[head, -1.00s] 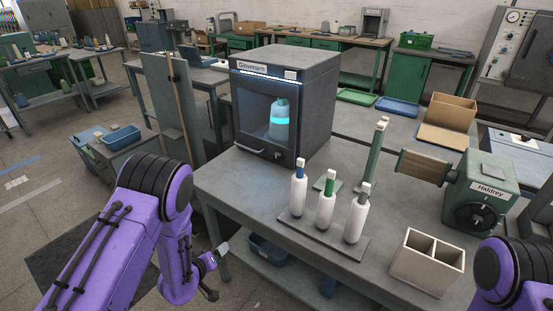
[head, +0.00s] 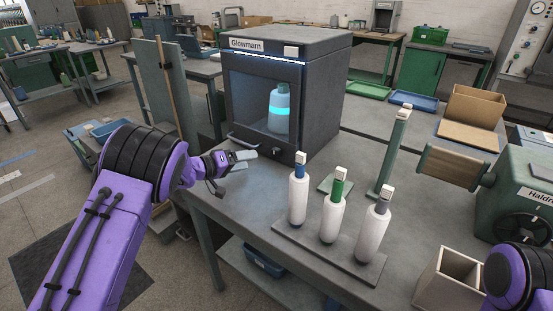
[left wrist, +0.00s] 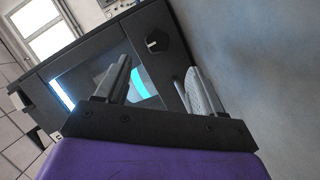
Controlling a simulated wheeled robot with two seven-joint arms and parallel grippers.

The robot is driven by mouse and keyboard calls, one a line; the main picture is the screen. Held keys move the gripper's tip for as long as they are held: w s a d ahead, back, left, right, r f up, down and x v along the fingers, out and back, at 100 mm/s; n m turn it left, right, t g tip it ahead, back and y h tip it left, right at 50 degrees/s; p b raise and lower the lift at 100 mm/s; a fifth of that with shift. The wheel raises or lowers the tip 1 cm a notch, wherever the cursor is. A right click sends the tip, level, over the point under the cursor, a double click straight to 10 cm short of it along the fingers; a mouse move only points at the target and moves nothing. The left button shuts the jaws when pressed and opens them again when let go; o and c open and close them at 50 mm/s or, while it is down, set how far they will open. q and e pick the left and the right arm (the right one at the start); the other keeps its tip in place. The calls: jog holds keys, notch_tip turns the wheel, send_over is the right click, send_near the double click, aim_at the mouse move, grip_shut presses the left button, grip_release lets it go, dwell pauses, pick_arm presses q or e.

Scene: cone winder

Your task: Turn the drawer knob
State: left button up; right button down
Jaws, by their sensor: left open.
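The grey cabinet (head: 325,100) labelled Glowmarn stands on the workbench. Its small dark knob (head: 277,153) is low on the front, right of a bar handle (head: 246,143). In the left wrist view the knob (left wrist: 157,42) is black with a white mark, beyond the fingertips. My left gripper (head: 246,160) is open and empty, just in front of the cabinet's lower front and left of the knob, apart from it. Its two fingers also show in the left wrist view (left wrist: 157,72). My right gripper is out of view; only part of that arm shows.
Three white cones (head: 332,220) with coloured tops stand on a dark base in front of the cabinet. A green post (head: 391,155) and the Haldrey machine (head: 515,190) are to the right. An open divided box (head: 445,275) sits at the front right.

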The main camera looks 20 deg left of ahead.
aim_at(274, 155)
pick_arm(q)
jog(key=x, duration=1)
jog(key=shift+w+d+r+p, duration=0.15)
jog(key=shift+w+d+p, duration=0.1)
jog(key=shift+d+p, duration=0.1)
jog(key=c, duration=1.1)
